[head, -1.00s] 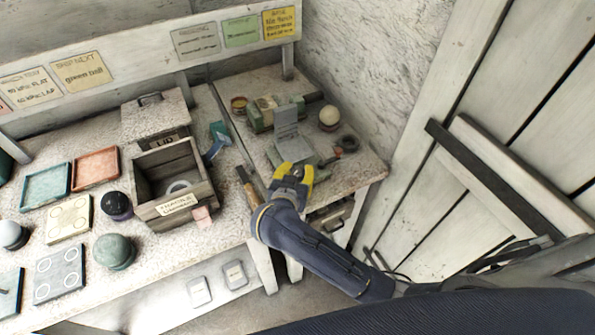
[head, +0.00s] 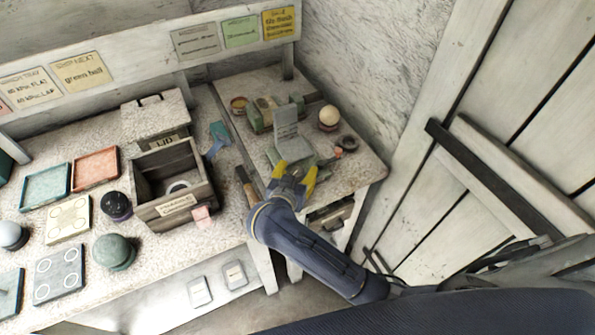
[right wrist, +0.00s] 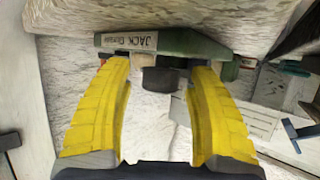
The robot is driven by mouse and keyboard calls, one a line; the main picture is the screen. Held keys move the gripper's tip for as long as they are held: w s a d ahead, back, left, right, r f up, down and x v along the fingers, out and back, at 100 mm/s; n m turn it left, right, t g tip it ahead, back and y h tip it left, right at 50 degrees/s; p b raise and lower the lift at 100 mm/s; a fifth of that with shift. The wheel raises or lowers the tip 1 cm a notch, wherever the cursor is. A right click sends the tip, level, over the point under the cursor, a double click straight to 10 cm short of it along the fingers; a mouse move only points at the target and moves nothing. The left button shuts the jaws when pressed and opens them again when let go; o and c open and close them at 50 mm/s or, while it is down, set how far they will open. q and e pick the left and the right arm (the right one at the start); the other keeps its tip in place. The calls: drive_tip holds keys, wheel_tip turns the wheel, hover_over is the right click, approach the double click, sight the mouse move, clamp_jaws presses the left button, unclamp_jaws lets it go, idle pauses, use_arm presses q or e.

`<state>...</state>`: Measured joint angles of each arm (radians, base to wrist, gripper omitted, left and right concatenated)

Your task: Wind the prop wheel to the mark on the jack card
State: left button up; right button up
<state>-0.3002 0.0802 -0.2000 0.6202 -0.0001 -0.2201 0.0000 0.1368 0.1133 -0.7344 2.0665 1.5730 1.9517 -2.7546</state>
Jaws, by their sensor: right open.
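In the right wrist view, the jack (right wrist: 190,44) carries a label reading "JACK" and a second word I cannot read surely. A dark round knob (right wrist: 160,79), which looks like the prop wheel, sticks out from its near side. My right gripper (head: 296,167) is open at the jack's near edge. In the right wrist view its yellow fingers (right wrist: 160,80) stand on either side of the knob, with gaps showing. I cannot make out the mark. My left gripper is not in view.
A wooden-handled tool (head: 244,182) lies to the left. A wooden box (head: 204,192) stands on the left bench.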

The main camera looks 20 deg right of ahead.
drive_tip(key=v, duration=1)
drive_tip(key=shift+s+a, duration=0.15)
drive_tip(key=shift+s, duration=0.05)
drive_tip(key=shift+v, duration=0.8)
drive_tip(key=shift+o, duration=0.2)
drive_tip(key=shift+w, duration=0.1)
drive_tip(key=shift+c, duration=0.2)
